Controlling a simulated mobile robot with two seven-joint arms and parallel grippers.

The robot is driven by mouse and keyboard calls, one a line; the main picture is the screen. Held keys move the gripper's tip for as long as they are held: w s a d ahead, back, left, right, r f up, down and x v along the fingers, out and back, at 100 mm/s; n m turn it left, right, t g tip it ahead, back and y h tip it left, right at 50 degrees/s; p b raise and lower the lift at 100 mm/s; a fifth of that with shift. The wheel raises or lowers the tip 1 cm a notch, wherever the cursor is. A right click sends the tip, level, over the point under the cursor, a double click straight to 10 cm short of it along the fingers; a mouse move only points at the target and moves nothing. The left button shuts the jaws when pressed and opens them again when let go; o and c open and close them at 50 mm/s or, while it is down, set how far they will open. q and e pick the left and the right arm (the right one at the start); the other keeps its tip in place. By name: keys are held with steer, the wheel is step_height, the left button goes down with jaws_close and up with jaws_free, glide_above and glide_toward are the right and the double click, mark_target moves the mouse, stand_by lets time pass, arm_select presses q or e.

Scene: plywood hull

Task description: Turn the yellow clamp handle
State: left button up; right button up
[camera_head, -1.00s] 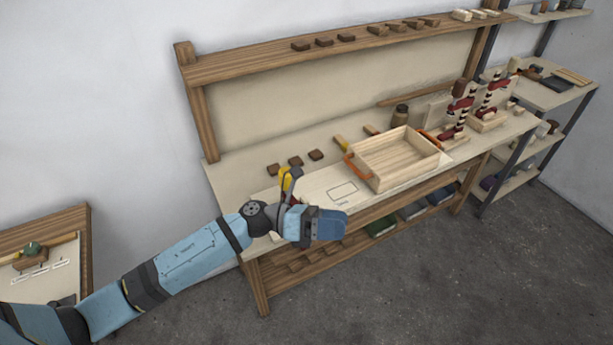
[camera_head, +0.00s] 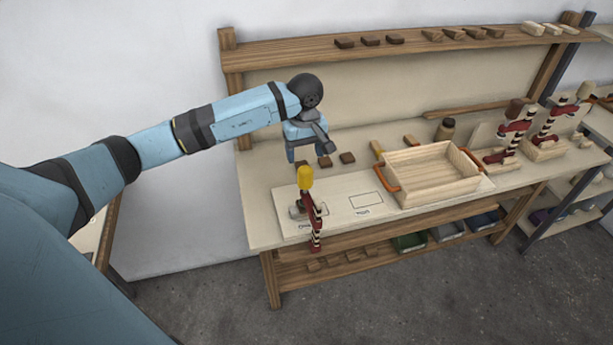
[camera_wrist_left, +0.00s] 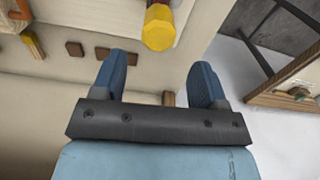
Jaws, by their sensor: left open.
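The yellow clamp handle (camera_head: 305,178) stands at the top of a dark red and striped clamp (camera_head: 314,222) at the front left of the workbench (camera_head: 262,215). In the left wrist view the yellow handle (camera_wrist_left: 158,27) shows near the top, beyond the fingertips and between their lines. My left gripper (camera_head: 304,157) hangs above the bench, behind and above the handle in the head view. Its two blue fingers (camera_wrist_left: 165,80) are apart with nothing between them. It appears apart from the handle. My right gripper is not in view.
A wooden tray (camera_head: 432,188) with orange handles sits right of the clamp. Two more red clamps (camera_head: 502,150) and a jar (camera_head: 445,130) stand further right. A shelf (camera_head: 400,49) runs along the back.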

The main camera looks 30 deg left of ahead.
mark_target(305, 179)
arm_select(q)
step_height(305, 179, down, 10)
steer(key=shift+d+r+p, duration=0.1)
steer(key=shift+r+p, duration=0.05)
steer(key=shift+p, duration=0.85)
steer(key=shift+c, duration=0.5)
steer(key=c, duration=0.8)
steer(key=shift+c, duration=0.2)
